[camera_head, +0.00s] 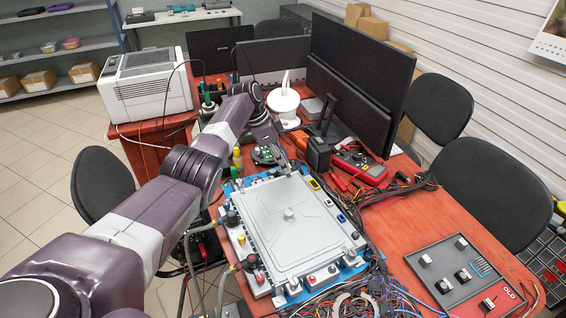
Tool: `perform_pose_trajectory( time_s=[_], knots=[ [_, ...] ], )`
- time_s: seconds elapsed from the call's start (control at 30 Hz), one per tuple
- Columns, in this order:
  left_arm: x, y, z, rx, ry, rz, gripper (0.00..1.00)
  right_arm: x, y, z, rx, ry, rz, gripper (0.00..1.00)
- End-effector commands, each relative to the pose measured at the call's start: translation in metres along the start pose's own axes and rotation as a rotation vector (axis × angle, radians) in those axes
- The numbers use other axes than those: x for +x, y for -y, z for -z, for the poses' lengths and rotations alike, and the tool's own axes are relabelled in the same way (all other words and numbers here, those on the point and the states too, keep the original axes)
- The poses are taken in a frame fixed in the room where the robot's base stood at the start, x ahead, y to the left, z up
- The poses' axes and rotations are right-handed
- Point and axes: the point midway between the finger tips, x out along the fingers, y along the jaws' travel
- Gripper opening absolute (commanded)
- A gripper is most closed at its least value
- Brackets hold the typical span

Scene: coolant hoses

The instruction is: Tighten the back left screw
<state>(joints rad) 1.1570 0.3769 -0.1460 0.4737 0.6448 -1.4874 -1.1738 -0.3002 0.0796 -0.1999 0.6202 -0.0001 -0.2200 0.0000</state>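A grey metal plate assembly (315,243) with a round knob in its middle (289,214) lies on a blue base on the red table. Several small fittings and knobs, some black and some red-capped, line its edges. The back left screw is too small to make out at the plate's back left corner. My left arm reaches in from the left and bends down behind the plate. My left gripper (278,158) is near the plate's back edge, dark and small; its fingers are not clear, and I cannot tell whether it touches anything. My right gripper is out of view.
Yellow and green fittings (237,161) stand behind the plate's left side. A red multimeter (360,166), dark monitors (359,87) and a white round stand (284,101) are at the back. Cables crowd the plate's right and front.

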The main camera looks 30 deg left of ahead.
Motion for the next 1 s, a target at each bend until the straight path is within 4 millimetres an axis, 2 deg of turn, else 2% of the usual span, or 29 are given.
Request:
perform_pose_trajectory(
  time_s=[0.33,0.47,0.63,0.8,1.0],
  knots=[
    [-0.001,0.0,0.0,-0.001,-0.001,0.0,0.32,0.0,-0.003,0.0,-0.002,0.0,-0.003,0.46],
    [-0.009,0.001,0.0,0.0,-0.002,0.001,0.32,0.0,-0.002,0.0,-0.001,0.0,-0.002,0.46],
    [-0.033,0.001,0.0,0.001,-0.002,0.004,0.32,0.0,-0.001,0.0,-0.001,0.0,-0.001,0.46],
    [-0.073,0.002,0.0,0.0,-0.002,0.005,0.32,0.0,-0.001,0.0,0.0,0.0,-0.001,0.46],
    [-0.106,0.001,0.0,-0.001,-0.001,0.002,0.32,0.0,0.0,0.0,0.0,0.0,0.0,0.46]
  ],
)
